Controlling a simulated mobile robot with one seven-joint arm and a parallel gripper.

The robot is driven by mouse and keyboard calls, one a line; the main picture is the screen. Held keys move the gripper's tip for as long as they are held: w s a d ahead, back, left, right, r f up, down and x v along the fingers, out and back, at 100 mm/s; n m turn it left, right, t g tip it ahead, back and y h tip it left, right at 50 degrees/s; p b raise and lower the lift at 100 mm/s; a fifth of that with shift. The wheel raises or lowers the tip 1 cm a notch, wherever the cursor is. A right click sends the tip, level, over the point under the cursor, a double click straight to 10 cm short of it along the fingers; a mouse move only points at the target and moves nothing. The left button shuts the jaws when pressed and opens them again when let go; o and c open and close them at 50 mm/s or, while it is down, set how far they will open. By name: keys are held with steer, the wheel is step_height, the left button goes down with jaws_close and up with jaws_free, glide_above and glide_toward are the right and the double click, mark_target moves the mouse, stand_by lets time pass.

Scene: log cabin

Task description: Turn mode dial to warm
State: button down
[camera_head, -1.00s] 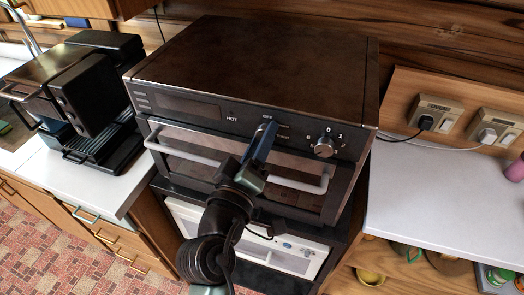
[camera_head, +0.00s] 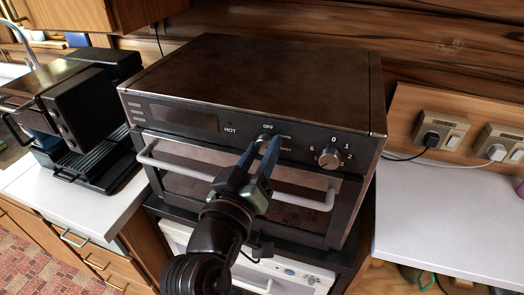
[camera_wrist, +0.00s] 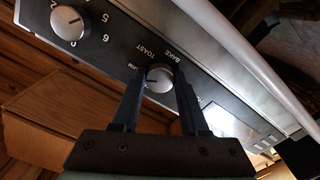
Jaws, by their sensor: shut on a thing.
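The black countertop oven (camera_head: 255,85) has a front panel with printed labels OFF, HOT and TOAST. The silver mode dial (camera_wrist: 158,78) sits between my fingers in the wrist view, near the labels TOAST, BAKE and a partly hidden one ending in "RM". A pale mark on the dial's face points roughly toward that partly hidden label; its exact setting is hard to tell. My gripper (camera_head: 261,146) is shut on the mode dial, a finger on each side. In the head view my fingers hide most of the dial.
A second, numbered knob (camera_head: 330,158) is right of the mode dial. The pale oven door handle (camera_head: 180,161) runs below the panel, under my gripper. A black coffee machine (camera_head: 85,105) stands at left; a white counter (camera_head: 450,215) at right is mostly clear.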

steer(key=c, duration=0.7)
jaws_free()
steer(key=b+v, duration=0.3)
steer(key=v, duration=1)
steer(key=shift+b, duration=0.3)
